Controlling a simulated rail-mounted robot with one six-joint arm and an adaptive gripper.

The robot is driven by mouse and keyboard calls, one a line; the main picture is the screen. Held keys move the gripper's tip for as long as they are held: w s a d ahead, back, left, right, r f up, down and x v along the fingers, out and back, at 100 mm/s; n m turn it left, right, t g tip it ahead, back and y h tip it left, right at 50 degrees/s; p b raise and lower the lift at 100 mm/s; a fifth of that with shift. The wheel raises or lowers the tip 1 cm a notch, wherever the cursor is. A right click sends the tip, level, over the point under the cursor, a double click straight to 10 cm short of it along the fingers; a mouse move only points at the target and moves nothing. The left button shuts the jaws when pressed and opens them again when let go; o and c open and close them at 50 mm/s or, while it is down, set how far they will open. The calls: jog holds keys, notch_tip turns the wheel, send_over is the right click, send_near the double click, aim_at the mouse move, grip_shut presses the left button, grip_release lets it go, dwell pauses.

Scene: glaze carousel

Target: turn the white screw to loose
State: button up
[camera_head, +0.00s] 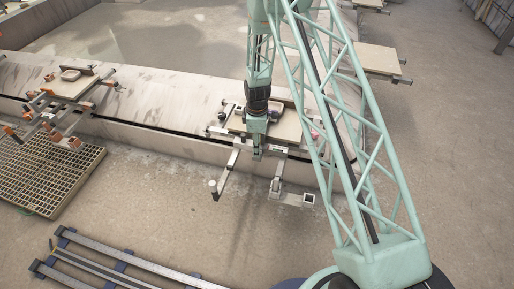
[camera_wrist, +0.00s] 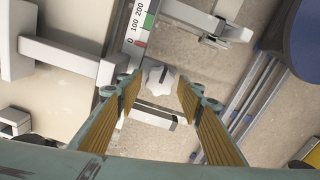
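The white screw (camera_wrist: 158,79) is a star-shaped knob with a dark slot-like mark, in the middle of the wrist view beside the lower end of a scale. My gripper (camera_wrist: 160,90) is open, with one ribbed tan finger on each side of the knob and a gap to both. I cannot tell whether the fingertips are level with the knob or above it. In the head view my gripper (camera_head: 257,153) points down at the front of a metal fixture, and I cannot make out the screw there.
The scale (camera_wrist: 146,22) has numbers and green and red marks. A white bar (camera_wrist: 155,114) crosses just below the knob. In the head view, fixture arms (camera_head: 228,172) reach out over the floor, a board (camera_head: 285,125) lies behind, and a grating (camera_head: 48,180) is at left.

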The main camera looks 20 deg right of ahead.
jog(key=shift+o, duration=0.7)
jog(key=shift+m, duration=0.7)
